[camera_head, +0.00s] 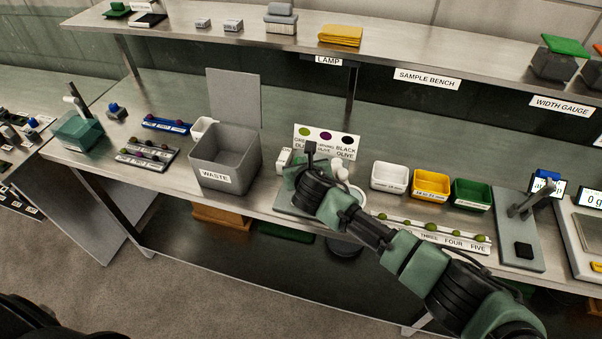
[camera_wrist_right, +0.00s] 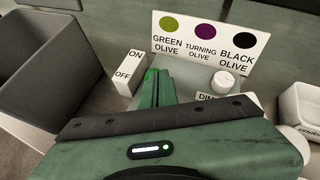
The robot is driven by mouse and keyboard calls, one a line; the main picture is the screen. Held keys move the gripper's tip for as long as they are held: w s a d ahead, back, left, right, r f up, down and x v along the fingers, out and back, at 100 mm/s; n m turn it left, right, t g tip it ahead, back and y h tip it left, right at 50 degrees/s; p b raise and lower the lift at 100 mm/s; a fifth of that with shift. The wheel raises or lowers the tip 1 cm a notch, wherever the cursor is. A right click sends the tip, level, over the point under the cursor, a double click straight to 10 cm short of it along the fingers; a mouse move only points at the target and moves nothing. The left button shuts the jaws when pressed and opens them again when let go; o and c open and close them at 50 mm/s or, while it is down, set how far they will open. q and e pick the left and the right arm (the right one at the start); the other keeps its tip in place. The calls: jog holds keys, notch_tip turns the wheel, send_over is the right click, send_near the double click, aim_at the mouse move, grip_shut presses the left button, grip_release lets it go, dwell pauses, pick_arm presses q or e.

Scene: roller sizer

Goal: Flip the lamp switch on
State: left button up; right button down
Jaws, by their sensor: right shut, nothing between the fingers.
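The lamp switch is a white box marked ON and OFF (camera_wrist_right: 130,72), standing on the bench. In the head view the white box (camera_head: 284,159) shows just left of my right gripper (camera_head: 293,174). In the wrist view the right gripper (camera_wrist_right: 153,76) has its green fingers together and empty, with the tips close beside the right side of the switch box. I cannot tell whether they touch it. The switch's rocker position is not clear. A white knob (camera_wrist_right: 222,82) stands to the right, above a partly hidden label starting DIM. My left gripper is not in view.
An olive colour sign (camera_head: 327,141) stands behind the switch. A grey waste bin (camera_head: 224,158) is at its left. White, yellow (camera_head: 423,182) and green bins stand at the right. A shelf with a LAMP label (camera_head: 328,61) runs above the bench.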

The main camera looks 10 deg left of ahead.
jog(key=shift+w, duration=0.15)
jog(key=shift+w+d+r+p, duration=0.1)
jog(key=shift+w+r+p, duration=0.05)
jog(key=shift+w+p, duration=0.3)
jog(key=shift+w+r, duration=0.1)
jog(key=shift+w, duration=0.15)
jog(key=shift+w+p, duration=0.35)
jog(key=shift+w, duration=0.45)
jog(key=shift+r, duration=0.15)
jog(key=shift+r+p, duration=0.8)
jog(key=shift+p, duration=0.15)
jog(key=shift+r, duration=0.15)
